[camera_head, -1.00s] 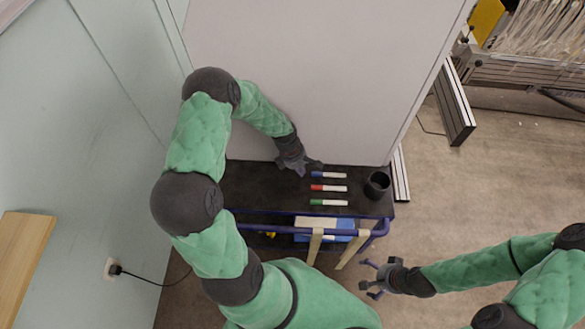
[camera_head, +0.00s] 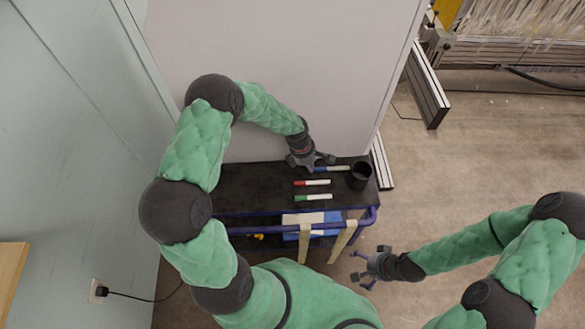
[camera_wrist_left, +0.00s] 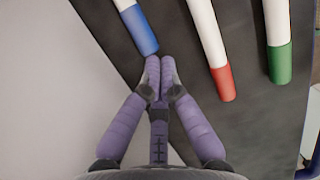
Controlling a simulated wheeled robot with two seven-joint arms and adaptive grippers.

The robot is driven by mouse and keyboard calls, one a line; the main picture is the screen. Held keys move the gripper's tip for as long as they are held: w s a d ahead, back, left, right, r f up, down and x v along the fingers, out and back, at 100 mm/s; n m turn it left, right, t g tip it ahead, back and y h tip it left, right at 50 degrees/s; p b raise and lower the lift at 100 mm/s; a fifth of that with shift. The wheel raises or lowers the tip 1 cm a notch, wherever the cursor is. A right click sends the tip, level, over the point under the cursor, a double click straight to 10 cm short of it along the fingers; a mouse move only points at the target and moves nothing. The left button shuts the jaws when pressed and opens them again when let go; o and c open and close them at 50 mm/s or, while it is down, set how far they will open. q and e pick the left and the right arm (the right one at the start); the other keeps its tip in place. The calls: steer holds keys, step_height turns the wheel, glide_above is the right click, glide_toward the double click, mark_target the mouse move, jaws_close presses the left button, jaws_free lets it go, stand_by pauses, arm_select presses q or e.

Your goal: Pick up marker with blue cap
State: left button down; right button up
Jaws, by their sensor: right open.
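The marker with the blue cap (camera_head: 338,168) lies on the black cart top, its capped end toward my left gripper and its white end close to the cup. In the left wrist view its blue cap (camera_wrist_left: 140,32) is just ahead of my left gripper (camera_wrist_left: 160,66). The fingertips there are together with nothing visible between them, at or almost touching the cap's end. In the head view my left gripper (camera_head: 325,160) is at the cap end. My right gripper (camera_head: 369,266) is open and empty, off the cart's front right.
A red-capped marker (camera_head: 313,183) and a green-capped marker (camera_head: 314,197) lie nearer the cart's front. A black cup (camera_head: 360,176) stands at the right end of the cart top (camera_head: 250,188). A pale panel (camera_head: 290,70) rises behind. The cart's left part is clear.

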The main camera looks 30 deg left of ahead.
mark_target(347, 167)
arm_select(q)
steer(key=w+d, duration=0.2)
steer(key=d, duration=0.1)
steer(key=w+d+b, duration=0.1)
steer(key=w+d, duration=0.1)
steer(key=d, duration=0.2)
steer(key=w+d+b, duration=0.1)
steer(key=w+d, duration=0.2)
steer(key=d, duration=0.1)
steer(key=shift+d, duration=0.15)
